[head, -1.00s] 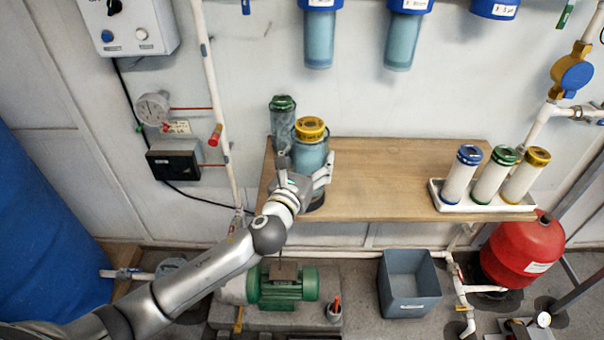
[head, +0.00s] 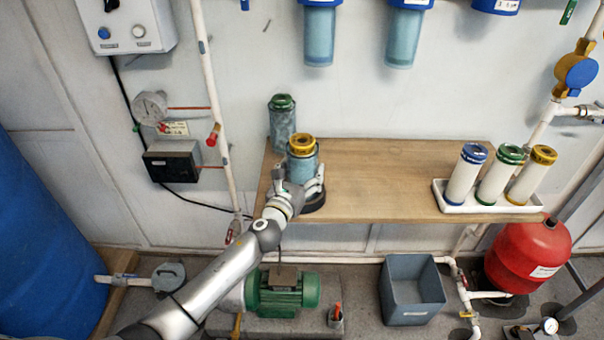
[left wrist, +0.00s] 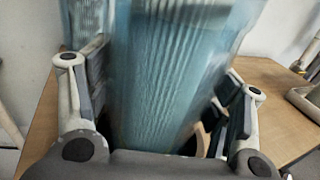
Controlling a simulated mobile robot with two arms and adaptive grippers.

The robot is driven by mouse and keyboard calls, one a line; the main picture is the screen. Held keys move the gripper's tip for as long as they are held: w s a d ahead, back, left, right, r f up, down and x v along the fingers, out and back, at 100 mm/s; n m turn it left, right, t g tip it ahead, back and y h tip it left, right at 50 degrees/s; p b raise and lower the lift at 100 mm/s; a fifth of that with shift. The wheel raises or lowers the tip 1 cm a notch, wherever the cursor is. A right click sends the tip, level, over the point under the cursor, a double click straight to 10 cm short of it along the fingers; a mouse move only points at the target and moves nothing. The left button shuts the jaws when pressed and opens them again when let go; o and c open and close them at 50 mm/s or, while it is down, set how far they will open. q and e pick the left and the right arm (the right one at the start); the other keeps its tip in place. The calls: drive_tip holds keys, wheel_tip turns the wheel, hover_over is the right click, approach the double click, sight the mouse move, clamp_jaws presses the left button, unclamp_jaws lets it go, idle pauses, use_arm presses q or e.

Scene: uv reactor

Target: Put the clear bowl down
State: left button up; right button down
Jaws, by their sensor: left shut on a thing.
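The clear bowl (head: 303,170) is bluish and see-through, with a yellow-topped cartridge (head: 301,143) inside. It is near the front left of the wooden shelf and looks roughly upright. My left gripper (head: 300,190) is shut around its lower part. In the left wrist view the bowl (left wrist: 175,75) fills the space between the two fingers (left wrist: 165,110). The bowl's bottom is hidden by the gripper, so I cannot tell whether it touches the shelf. My right gripper is not in view.
A second clear bowl with a green top (head: 283,125) stands just behind. A dark round piece (head: 313,203) lies at the shelf's front edge beside my gripper. The wooden shelf (head: 390,185) is bare in the middle. A white tray (head: 480,207) with three cartridges stands at its right end.

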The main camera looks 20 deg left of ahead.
use_arm(q)
drive_tip(key=shift+r, duration=0.2)
drive_tip(key=o, duration=1)
drive_tip(key=shift+f, duration=0.3)
drive_tip(key=o, duration=0.5)
drive_tip(key=shift+s+r, duration=0.1)
drive_tip(key=shift+c, duration=0.2)
drive_tip(key=shift+r, duration=0.15)
drive_tip(key=s, duration=1.2)
drive_tip(key=shift+a, duration=0.4)
